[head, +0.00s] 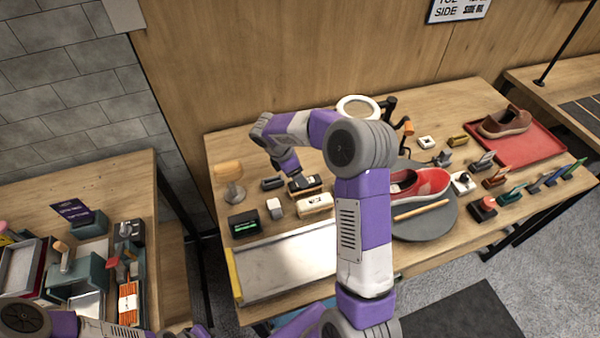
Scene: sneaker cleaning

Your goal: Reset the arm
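My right arm rises from the bottom centre and bends left over the table. Its gripper (296,176) points down just above a dark-topped brush (304,187). The fingers are small and dark, so I cannot tell whether they are open or touching the brush. My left arm shows only as links along the bottom left edge; its gripper is out of view. A red and white sneaker (432,184) sits on a grey round mat (440,224), partly hidden by my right arm. A wooden stick (420,210) lies in front of it.
A silver tray (285,268) lies at the table's front left. A white-bristled brush (316,205) and a black display box (243,224) stand behind it. A second shoe (503,123) rests on a red tray (540,143). Several small tools line the right edge. A cluttered side table (135,180) stands left.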

